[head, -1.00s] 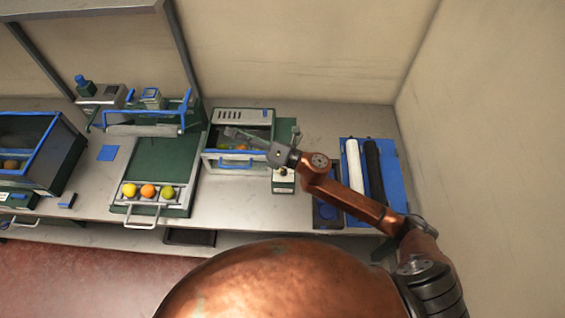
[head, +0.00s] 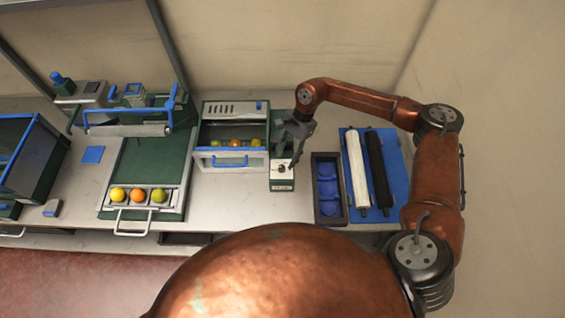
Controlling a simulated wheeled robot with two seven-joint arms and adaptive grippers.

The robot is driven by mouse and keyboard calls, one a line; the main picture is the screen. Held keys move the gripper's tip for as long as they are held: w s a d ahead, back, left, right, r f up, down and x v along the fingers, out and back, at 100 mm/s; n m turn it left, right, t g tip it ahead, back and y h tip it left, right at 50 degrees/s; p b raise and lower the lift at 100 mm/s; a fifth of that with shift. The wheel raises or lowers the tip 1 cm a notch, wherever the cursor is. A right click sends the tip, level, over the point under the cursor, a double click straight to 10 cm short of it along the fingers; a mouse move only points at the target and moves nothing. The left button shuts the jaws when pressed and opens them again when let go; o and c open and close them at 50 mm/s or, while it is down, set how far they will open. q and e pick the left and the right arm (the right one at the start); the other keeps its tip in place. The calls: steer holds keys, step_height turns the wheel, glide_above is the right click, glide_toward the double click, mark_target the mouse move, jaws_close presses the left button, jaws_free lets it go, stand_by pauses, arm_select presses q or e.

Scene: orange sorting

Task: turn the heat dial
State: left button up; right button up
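A small white and dark green box (head: 283,185) stands at the front right of the oven-like unit, with a small dark dial (head: 281,169) on its top face. My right gripper (head: 294,161) points down at this box from above, its fingers just over or beside the dial. I cannot tell whether they touch it, nor whether they are open or shut. The unit (head: 232,108) has its blue-handled drawer (head: 229,163) pulled out, with several fruits (head: 235,143) inside. My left gripper is not in view.
A dark tray with blue cups (head: 327,214) and a blue mat (head: 391,144) with a white roll (head: 358,180) and a black roll (head: 378,180) lie to the right. A green press (head: 150,160) holding three fruits stands left. Bare counter (head: 228,201) shows in front of the unit.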

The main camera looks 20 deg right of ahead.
mark_target(282, 167)
steer(key=shift+x, duration=2.1)
steer(key=shift+a, duration=0.1)
steer(key=shift+c, duration=0.3)
jaws_close()
